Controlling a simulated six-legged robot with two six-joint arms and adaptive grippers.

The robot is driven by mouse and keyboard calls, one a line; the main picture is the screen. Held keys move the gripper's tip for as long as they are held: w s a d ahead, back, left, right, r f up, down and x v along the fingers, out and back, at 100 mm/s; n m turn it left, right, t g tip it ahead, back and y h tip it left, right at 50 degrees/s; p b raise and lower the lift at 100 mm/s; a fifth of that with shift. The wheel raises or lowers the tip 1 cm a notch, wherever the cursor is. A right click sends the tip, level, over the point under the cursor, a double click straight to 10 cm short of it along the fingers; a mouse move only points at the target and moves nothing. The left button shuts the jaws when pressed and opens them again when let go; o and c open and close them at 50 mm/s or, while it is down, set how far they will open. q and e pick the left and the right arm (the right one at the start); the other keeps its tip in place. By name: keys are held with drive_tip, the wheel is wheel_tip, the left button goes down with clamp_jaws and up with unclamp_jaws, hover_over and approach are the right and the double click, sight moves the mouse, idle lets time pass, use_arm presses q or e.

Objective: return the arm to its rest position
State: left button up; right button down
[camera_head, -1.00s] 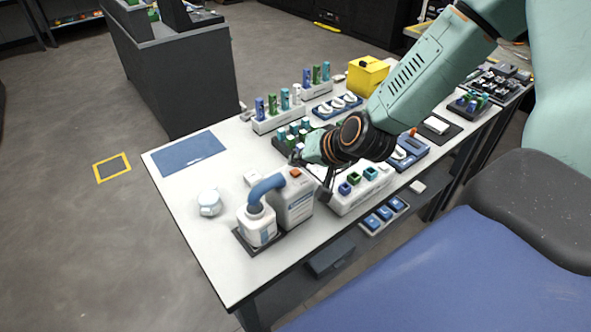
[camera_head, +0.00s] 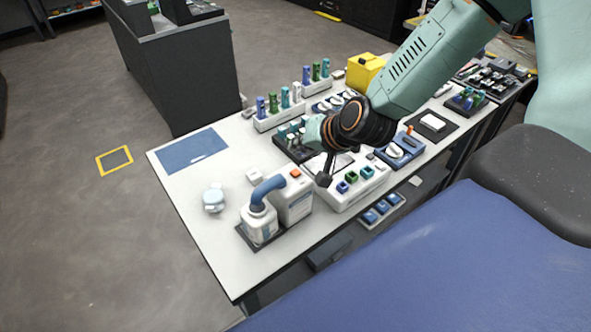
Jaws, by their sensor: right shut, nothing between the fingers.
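My right arm comes in from the upper right, over the white table (camera_head: 222,238). My right gripper (camera_head: 322,181) points down above the table, behind the white-and-blue machine and beside the white block with coloured caps (camera_head: 361,187). It is shut and holds nothing that I can see. The wrist hides part of the table's middle. My left arm and left gripper are not in view.
A white bottle with a blue hose (camera_head: 260,222) stands near the table's front edge. A blue mat (camera_head: 192,150) lies at the far left, a small round jar (camera_head: 213,199) nearby. Racks of coloured vials (camera_head: 275,116) and a yellow box (camera_head: 365,70) stand at the back.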

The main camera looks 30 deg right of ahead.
drive_tip(key=shift+f, duration=0.1)
idle(0.4)
drive_tip(key=s+a+f+n+g+h, duration=0.1)
drive_tip(key=s+a+f+n+g, duration=0.15)
drive_tip(key=s+f, duration=0.55)
drive_tip(key=s+a+f+n+g, duration=0.2)
drive_tip(key=s+a+f+g, duration=0.15)
drive_tip(key=s, duration=0.95)
drive_tip(key=s+a+f+n+g+h, duration=0.1)
drive_tip(key=s+a+f+n+g, duration=0.15)
drive_tip(key=s+f, duration=0.6)
wheel_tip(320, 180, down, 13)
drive_tip(key=s+b, duration=0.1)
drive_tip(key=b, duration=1.4)
drive_tip(key=shift+s+d+r, duration=0.15)
drive_tip(key=shift+s+r, duration=0.05)
drive_tip(key=shift+r+g, duration=0.1)
drive_tip(key=shift+g, duration=0.15)
